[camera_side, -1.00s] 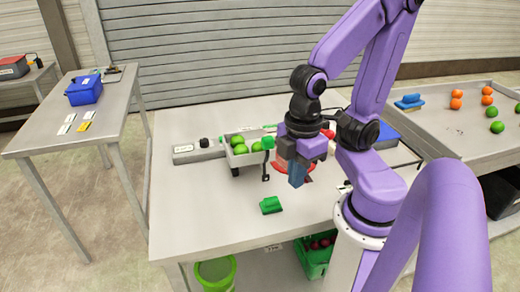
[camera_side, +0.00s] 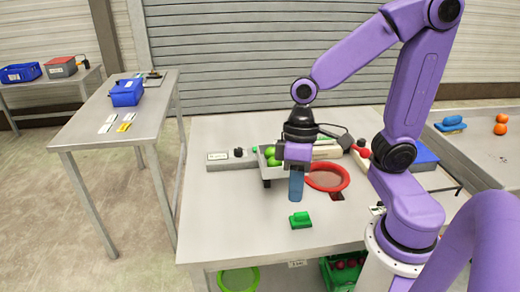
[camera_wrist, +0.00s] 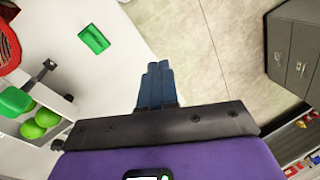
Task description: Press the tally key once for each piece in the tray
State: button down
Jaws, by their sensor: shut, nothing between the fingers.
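A small grey tray (camera_side: 277,170) with green round pieces (camera_side: 271,157) stands near the back of the table. My gripper hides its right part, so I cannot tell the full number. A grey box with a black round knob (camera_side: 238,153) and a white label sits left of the tray; I cannot tell whether this is the tally key. My gripper (camera_side: 296,198) is shut and empty, pointing down in front of the tray's right side. In the wrist view its blue fingers (camera_wrist: 157,84) are together, and the green pieces (camera_wrist: 40,122) show at the left edge.
A red-rimmed round net (camera_side: 346,180) lies right of my gripper. A green block (camera_side: 300,220) sits on the table in front. A red knob (camera_side: 364,152) is behind the net. The table's front left is clear.

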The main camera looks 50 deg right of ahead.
jog(key=w+d+m+t+y, duration=0.2)
jog(key=w+d+m, duration=0.1)
jog(key=w+m, duration=0.55)
jog(key=w+d+m+t+y, duration=0.2)
jog(key=w+d+m, duration=0.3)
jog(key=w, duration=0.6)
jog(key=w+d+f+m+t, duration=0.1)
jog(key=w+d+m+t, duration=0.1)
jog(key=d, duration=0.4)
jog(key=w+d+f+m+t+h, duration=0.1)
jog(key=w+d+m, duration=0.3)
jog(key=d+m, duration=0.3)
jog(key=w+d+f+m+t+h, duration=0.1)
jog(key=w+d+m+t, duration=0.1)
jog(key=d, duration=0.4)
jog(key=shift+w+d+m+t, duration=0.25)
jog(key=shift+w+m, duration=0.45)
jog(key=shift+m, duration=0.45)
jog(key=shift+f, duration=0.1)
jog(key=shift+a+f, duration=0.1)
jog(key=shift+f, duration=4.2)
jog(key=shift+f, duration=0.15)
jog(key=shift+f, duration=0.25)
